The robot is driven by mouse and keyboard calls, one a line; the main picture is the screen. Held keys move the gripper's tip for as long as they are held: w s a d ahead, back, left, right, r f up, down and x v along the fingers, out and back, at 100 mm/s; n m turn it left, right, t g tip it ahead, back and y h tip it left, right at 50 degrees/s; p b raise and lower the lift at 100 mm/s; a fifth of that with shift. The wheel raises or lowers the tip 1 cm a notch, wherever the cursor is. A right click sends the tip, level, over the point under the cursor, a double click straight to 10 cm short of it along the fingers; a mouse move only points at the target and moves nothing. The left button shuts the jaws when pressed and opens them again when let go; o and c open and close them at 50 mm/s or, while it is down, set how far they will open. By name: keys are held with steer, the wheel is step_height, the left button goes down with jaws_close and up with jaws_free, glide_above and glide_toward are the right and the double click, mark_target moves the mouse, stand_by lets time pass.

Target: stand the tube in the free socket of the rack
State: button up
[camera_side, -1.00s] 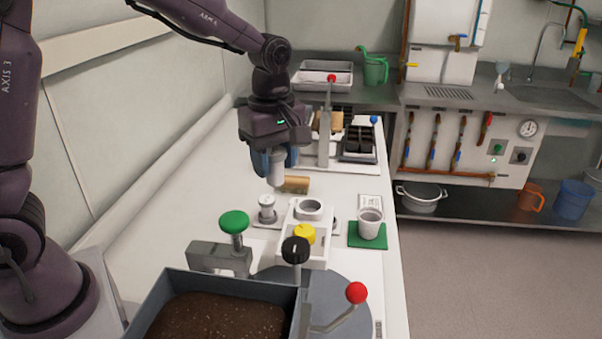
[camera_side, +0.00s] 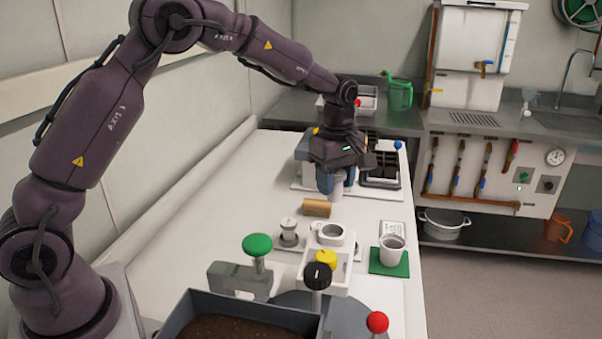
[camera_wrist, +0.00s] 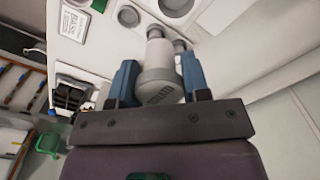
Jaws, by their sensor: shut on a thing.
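My gripper (camera_side: 337,180) points down above the white bench, behind the brown cylinder in the side view. It is shut on a pale grey tube (camera_wrist: 159,82), which lies between the blue fingers in the wrist view. In the side view the fingers partly cover the tube. The white rack (camera_side: 340,277) stands nearer the side camera, below and apart from my gripper. A yellow-topped piece (camera_side: 327,258) sits in its near part. A round, pale-rimmed opening shows at its far end; I cannot tell its depth.
A brown cylinder (camera_side: 316,207) lies on the bench between my gripper and the rack. A metal knob piece (camera_side: 289,232) stands left of the rack. A white cup (camera_side: 392,248) stands on a green mat (camera_side: 376,265) to the right. A green-knobbed clamp (camera_side: 257,245) is nearer.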

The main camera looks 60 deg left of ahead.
steer(key=shift+w+a+f, duration=0.5)
steer(key=shift+w+f, duration=0.85)
steer(key=shift+f, duration=1.5)
steer(key=shift+w+a+f, duration=0.55)
steer(key=shift+w+f, duration=0.75)
steer(key=shift+f, duration=1.5)
steer(key=shift+w+a+f, duration=0.5)
steer(key=shift+w+f, duration=0.85)
steer(key=shift+f, duration=1.5)
steer(key=shift+f, duration=0.95)
steer(key=o, duration=1)
step_height(320, 180, up, 8)
steer(key=shift+r, duration=0.25)
